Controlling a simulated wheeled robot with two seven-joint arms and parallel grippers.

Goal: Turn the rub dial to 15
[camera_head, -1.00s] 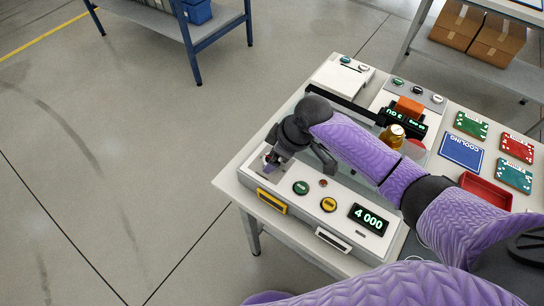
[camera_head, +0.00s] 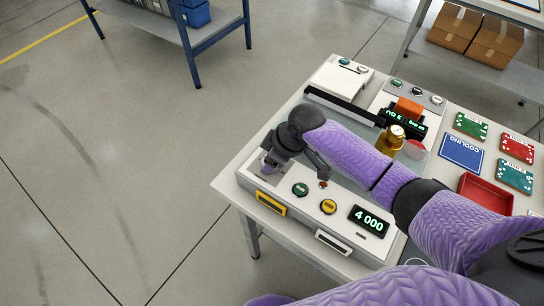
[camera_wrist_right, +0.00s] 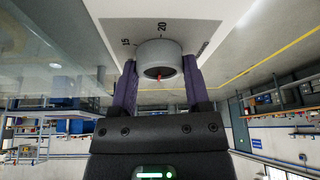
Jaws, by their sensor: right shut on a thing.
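The rub dial (camera_wrist_right: 160,58) is a grey round knob on a white panel, seen in the right wrist view. The printed marks 15 and 20 show beside it, with 20 close to its edge and 15 to the left. A small red mark shows on the dial's face. My right gripper (camera_wrist_right: 159,84) is shut on the dial, one finger on each side. In the head view my right gripper (camera_head: 268,164) is at the left end of the white console (camera_head: 330,207) and hides the dial. My left gripper is not in view.
The console has a green button (camera_head: 300,189), a yellow button (camera_head: 328,206) and a display reading 4 000 (camera_head: 369,220). A red tray (camera_head: 486,193) and coloured cards lie at the right.

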